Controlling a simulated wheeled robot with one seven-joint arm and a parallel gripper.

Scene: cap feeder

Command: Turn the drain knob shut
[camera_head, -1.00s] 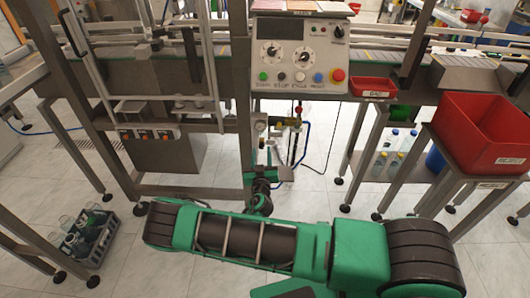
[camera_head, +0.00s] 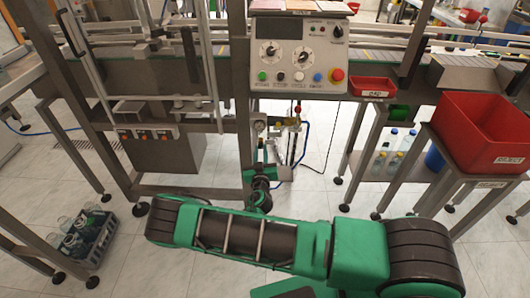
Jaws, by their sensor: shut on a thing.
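The small air unit (camera_head: 260,125) with a round gauge hangs under the conveyor frame, just below the control panel. My green and black arm reaches across the floor to it. My gripper (camera_head: 262,154) is small in the head view and sits directly under the unit, pointing up. It is shut on the drain knob at the unit's underside. The knob itself is hidden by the fingers and too small to make out, so its turn cannot be read.
The control panel (camera_head: 298,55) overhangs the unit. Red-topped fittings (camera_head: 297,112) and a blue hose (camera_head: 306,135) are close on the right. A frame leg stands close on the left. A bottle crate (camera_head: 88,242) is on the floor at left; a large red bin (camera_head: 480,130) is at right.

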